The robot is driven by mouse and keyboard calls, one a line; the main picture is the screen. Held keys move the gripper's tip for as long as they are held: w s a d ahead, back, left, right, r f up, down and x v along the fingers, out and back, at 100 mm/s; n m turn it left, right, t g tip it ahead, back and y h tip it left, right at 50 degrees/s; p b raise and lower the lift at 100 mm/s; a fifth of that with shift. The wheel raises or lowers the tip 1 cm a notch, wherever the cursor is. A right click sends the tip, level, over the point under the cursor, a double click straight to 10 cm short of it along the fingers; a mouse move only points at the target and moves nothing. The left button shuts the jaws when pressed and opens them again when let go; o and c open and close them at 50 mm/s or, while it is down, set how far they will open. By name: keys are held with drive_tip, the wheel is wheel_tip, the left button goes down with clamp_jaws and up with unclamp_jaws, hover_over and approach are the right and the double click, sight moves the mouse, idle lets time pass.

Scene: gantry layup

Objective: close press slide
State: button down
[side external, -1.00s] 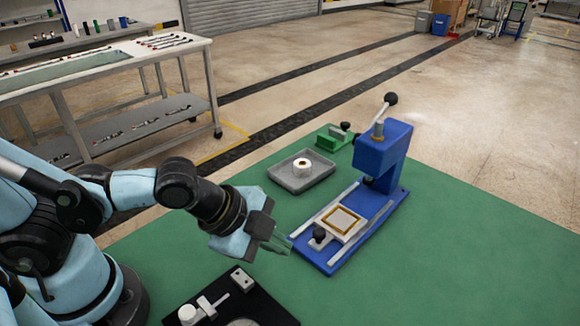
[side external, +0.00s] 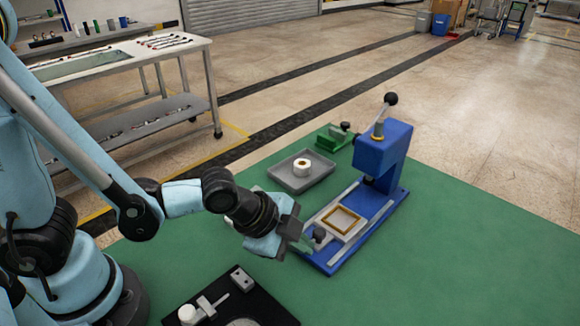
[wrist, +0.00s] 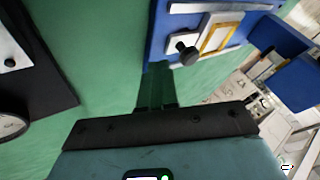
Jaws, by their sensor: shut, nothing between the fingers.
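The blue press (side external: 382,155) stands on the green table, with a lever and black ball at its top. Its light grey slide (side external: 336,232) is out at the front of the blue base, between two rails, and carries a gold-edged square frame (side external: 343,219). A black knob (side external: 319,234) stands at the slide's front end; it also shows in the wrist view (wrist: 187,53). My gripper (side external: 300,247) is shut and empty, just in front of the knob. In the wrist view the fingertips (wrist: 158,75) lie just short of the knob, with a small gap apparent.
A grey tray (side external: 288,184) with a white roll (side external: 301,168) lies behind my gripper. A green fixture (side external: 328,139) stands farther back. A black plate with a clamp (side external: 245,300) lies at the front. The table right of the press is clear.

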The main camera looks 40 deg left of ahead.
sight(340, 235)
drive_tip(key=shift+w+a, duration=0.15)
drive_tip(key=shift+w, duration=0.6)
drive_tip(key=shift+w, duration=0.1)
drive_tip(key=w, duration=1)
drive_tip(key=s, duration=0.3)
drive_tip(key=s+d, duration=0.1)
drive_tip(key=s, duration=0.1)
drive_tip(key=shift+r, duration=0.1)
drive_tip(key=shift+v, duration=4.8)
drive_tip(key=s+a+r+n+y, duration=0.1)
drive_tip(key=s+a+n, duration=0.1)
drive_tip(key=a+n, duration=0.5)
drive_tip(key=s+a+r+n+y, duration=0.1)
drive_tip(key=s+a+n+y, duration=0.1)
drive_tip(key=a+n, duration=0.5)
drive_tip(key=shift+r+t, duration=0.25)
drive_tip(key=shift+t, duration=0.05)
